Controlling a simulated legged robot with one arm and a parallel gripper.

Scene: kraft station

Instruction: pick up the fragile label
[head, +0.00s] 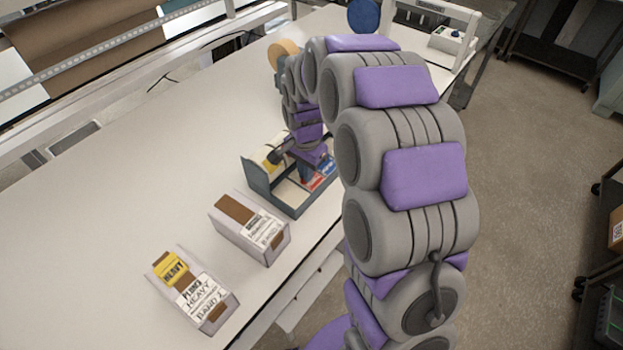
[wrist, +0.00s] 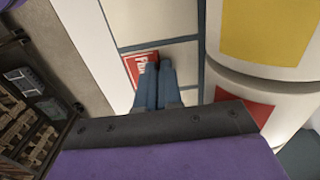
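A red label with white lettering, only partly readable (wrist: 132,68), lies in a pale compartment of the label holder and is partly hidden by my fingers in the wrist view. The label holder (head: 259,184) is a blue-grey tray on the table in the head view; red and blue labels show at its right end. My gripper (wrist: 158,66) has its two blue fingers close together, with the tips over the red label's right part. I cannot see label material between them. In the head view my gripper is over the holder, largely hidden by my arm.
White rolls (wrist: 262,72) bearing yellow and red labels stand close on the right in the wrist view.

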